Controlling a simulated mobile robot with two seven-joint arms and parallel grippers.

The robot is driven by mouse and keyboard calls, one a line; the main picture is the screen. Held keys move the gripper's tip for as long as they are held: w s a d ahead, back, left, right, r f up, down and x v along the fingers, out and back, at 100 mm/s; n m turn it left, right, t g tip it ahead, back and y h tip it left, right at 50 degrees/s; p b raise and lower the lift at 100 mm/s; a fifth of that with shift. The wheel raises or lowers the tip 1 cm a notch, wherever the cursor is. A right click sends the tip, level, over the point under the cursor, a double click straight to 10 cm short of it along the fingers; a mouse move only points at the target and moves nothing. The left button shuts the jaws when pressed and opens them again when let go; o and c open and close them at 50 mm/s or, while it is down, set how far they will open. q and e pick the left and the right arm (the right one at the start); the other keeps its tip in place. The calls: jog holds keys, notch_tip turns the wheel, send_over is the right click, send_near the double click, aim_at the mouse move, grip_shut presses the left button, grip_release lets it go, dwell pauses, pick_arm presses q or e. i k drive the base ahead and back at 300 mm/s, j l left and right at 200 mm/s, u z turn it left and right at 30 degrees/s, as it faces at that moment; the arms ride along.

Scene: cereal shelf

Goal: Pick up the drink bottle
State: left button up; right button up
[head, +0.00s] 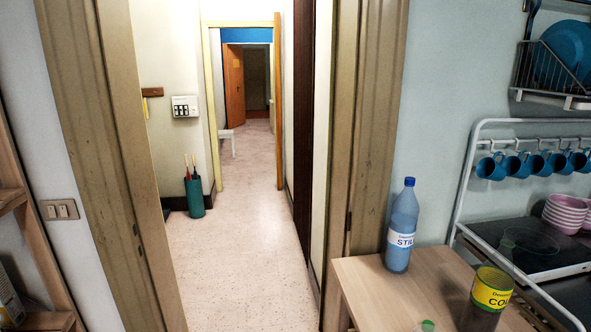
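The drink bottle (402,228) is clear blue plastic with a blue cap and a white label. It stands upright on the wooden table (375,292) at the lower right, near the table's back edge beside the door frame. Neither of my grippers shows in the head view, and nothing is touching the bottle from my side.
A jar with a yellow and green band (492,289) stands on the table, right of the bottle. A small green-topped item (428,325) is at the bottom edge. The doorway floor (240,250) is clear.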

aim_at(493, 286)
jog(key=l+z, duration=0.1)
jog(key=z, duration=1.15)
